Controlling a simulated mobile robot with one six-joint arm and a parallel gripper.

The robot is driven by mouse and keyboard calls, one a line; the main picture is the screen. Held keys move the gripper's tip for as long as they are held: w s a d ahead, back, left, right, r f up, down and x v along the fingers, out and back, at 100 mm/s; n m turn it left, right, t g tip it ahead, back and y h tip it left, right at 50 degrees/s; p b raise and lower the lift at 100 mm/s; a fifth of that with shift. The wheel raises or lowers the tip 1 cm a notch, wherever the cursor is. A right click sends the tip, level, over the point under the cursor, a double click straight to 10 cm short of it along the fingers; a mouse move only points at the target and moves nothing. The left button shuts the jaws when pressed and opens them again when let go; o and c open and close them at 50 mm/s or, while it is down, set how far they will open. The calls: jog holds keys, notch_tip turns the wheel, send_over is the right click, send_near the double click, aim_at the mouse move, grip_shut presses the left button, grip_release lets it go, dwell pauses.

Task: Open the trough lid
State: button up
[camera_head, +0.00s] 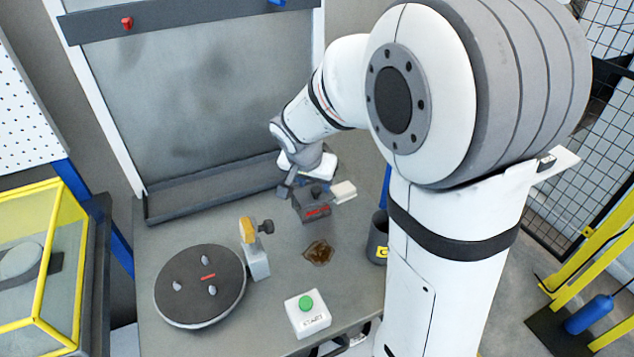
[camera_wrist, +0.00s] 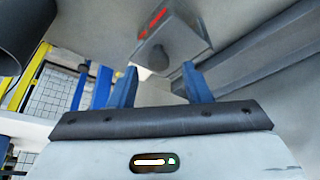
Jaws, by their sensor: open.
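A small grey box (camera_head: 312,207) with a red marking stands at the back of the table and appears to be the trough. A dark knob (camera_head: 317,191) sits on its flat top, which looks closed. In the wrist view the box (camera_wrist: 180,30) and the knob (camera_wrist: 158,55) are just beyond the fingertips. My gripper (camera_wrist: 160,82) is open, with its blue fingers apart and the knob roughly in line with the gap. The fingers do not appear to touch the knob. In the head view my wrist partly hides the area behind the box.
A pale block (camera_head: 343,191) lies right of the box. A dark cup (camera_head: 376,240), a brown patch (camera_head: 319,253), a round turntable (camera_head: 200,287), a stand with a yellow top (camera_head: 255,250) and a green start button (camera_head: 306,304) are nearer. A long grey tray (camera_head: 210,190) runs along the back.

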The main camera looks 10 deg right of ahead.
jog(key=shift+x, duration=0.95)
jog(key=shift+c, duration=0.3)
grip_shut()
